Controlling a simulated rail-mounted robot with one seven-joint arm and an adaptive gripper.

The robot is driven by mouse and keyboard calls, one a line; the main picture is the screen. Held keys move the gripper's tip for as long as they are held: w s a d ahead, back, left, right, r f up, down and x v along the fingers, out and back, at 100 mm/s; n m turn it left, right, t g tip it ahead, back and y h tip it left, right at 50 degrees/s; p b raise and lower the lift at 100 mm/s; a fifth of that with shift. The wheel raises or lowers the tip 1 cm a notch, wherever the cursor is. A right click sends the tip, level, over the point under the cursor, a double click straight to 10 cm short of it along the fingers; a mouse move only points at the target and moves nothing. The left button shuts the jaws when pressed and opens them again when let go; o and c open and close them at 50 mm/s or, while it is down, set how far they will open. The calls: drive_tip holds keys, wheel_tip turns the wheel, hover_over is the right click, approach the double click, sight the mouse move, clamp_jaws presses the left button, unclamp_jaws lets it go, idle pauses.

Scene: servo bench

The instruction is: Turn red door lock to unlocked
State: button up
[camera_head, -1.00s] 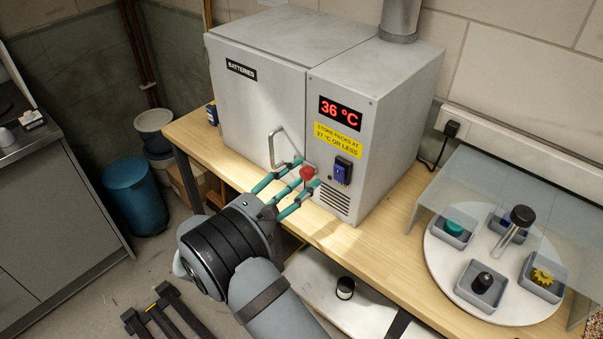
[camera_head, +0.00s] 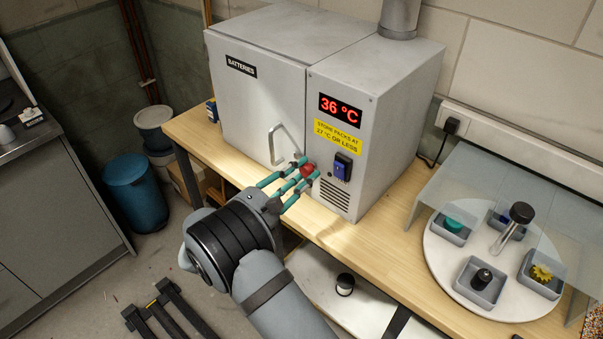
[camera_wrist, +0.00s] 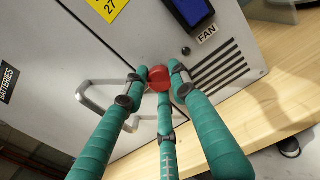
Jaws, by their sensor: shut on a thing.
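The red door lock (camera_head: 307,170) is a small round red knob low on the front of the grey battery cabinet (camera_head: 262,105), just right of the door handle. My gripper (camera_head: 302,172) has teal fingers and is shut on the red knob. In the wrist view the red knob (camera_wrist: 159,78) sits between the fingertips (camera_wrist: 160,82), with two fingers at its sides and one below. The fingers hide part of the knob, and I cannot tell its turned position.
The metal door handle (camera_head: 279,144) is close to the left of my fingers. A blue fan switch (camera_head: 342,168) and vent slots are to the right. A red display (camera_head: 341,110) reads 36 °C. A round white tray (camera_head: 455,287) with several small bins stands at the right.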

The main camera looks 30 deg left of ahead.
clamp_jaws()
drive_tip(key=shift+f+m+b, duration=0.1)
drive_tip(key=shift+m+b, duration=0.2)
drive_tip(key=m+b, duration=0.3)
drive_tip(key=shift+f, duration=0.1)
drive_tip(key=m+b, duration=0.5)
drive_tip(key=shift+m, duration=0.4)
drive_tip(key=m+b, duration=0.8)
drive_tip(key=shift+r+m, duration=0.2)
drive_tip(key=shift+m, duration=0.2)
drive_tip(key=o, duration=0.9)
unclamp_jaws()
